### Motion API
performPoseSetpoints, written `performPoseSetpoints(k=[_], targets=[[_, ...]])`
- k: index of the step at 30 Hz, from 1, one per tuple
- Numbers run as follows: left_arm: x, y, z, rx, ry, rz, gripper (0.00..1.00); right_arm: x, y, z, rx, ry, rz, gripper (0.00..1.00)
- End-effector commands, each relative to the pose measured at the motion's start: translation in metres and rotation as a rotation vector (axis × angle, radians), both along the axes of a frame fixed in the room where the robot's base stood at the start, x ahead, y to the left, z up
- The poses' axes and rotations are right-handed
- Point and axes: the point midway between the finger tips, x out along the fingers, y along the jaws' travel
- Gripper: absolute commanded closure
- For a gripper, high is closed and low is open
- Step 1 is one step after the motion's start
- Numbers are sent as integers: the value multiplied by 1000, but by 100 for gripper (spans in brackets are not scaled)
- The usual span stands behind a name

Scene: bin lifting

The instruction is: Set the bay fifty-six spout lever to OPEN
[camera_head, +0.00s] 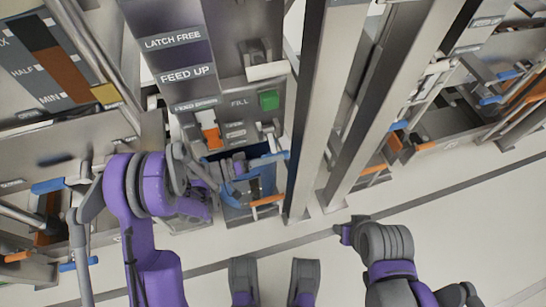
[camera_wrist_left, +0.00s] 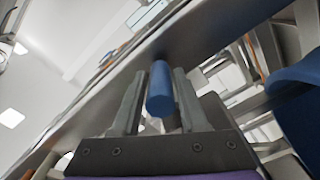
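A blue lever handle (camera_head: 268,160) sticks out low on the middle machine, below the green FILL light. My left gripper (camera_head: 240,166) is at this handle, small and partly hidden in the head view. In the left wrist view a blue cylindrical handle (camera_wrist_left: 160,90) lies between the two fingers of my left gripper (camera_wrist_left: 161,92). A narrow gap shows on each side, so the fingers look open around it. My right arm is at the lower right; its gripper fingers cannot be made out. No bay number is legible, and the lever's OPEN mark cannot be read.
Other machines with blue levers stand at left and right (camera_head: 500,99).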

Motion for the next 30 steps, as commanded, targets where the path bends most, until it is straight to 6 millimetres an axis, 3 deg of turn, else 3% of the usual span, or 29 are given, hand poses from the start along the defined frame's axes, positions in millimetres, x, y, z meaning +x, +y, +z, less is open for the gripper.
performPoseSetpoints(k=[1,6,7,30], targets=[[0,0,0,0,0,0,68,0,0,0,0,0,0,50],[0,0,0,0,0,0,99,0,0,0,0,0,0,50],[0,0,0,0,0,0,100,0,0,0,0,0,0,50],[0,0,0,0,0,0,100,0,0,0,0,0,0,50]])
